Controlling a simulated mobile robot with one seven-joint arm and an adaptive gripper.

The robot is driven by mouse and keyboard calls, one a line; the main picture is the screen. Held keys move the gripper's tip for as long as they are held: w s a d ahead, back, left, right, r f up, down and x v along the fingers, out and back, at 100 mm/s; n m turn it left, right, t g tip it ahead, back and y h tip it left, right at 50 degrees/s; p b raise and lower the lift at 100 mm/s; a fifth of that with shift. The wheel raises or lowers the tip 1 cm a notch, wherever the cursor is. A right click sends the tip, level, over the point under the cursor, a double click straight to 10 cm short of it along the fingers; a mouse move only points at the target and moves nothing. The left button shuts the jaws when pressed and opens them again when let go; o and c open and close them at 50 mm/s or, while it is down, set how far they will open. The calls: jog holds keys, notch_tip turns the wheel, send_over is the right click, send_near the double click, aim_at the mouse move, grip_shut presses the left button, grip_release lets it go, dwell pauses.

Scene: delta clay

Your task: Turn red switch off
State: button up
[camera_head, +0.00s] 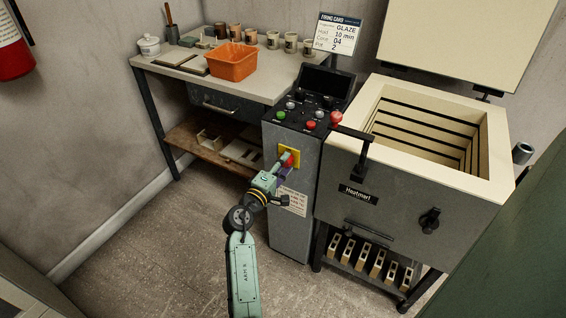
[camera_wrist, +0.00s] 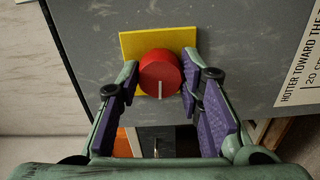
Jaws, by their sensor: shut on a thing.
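The red switch (camera_wrist: 160,70) is a round knob on a square yellow plate (camera_wrist: 130,45), fixed to the front of a grey control pedestal (camera_head: 290,225). A white line on the knob points down in the wrist view. In the head view the switch (camera_head: 287,159) is partly covered by my gripper (camera_head: 285,168). My gripper (camera_wrist: 160,80) has one purple-padded finger on each side of the knob and is shut on it near the fingertips. The exact contact is partly hidden.
The pedestal's top panel (camera_head: 302,115) holds several coloured buttons. A kiln (camera_head: 410,190) with its lid raised stands to the right, its lever (camera_head: 365,150) jutting near the pedestal. A bench (camera_head: 185,62) with an orange basket (camera_head: 232,64) stands left. Floor in front is clear.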

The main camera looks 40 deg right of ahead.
jog(key=shift+n, duration=0.6)
jog(key=o, duration=1.2)
jog(key=shift+c, duration=0.2)
jog(key=v, duration=1.2)
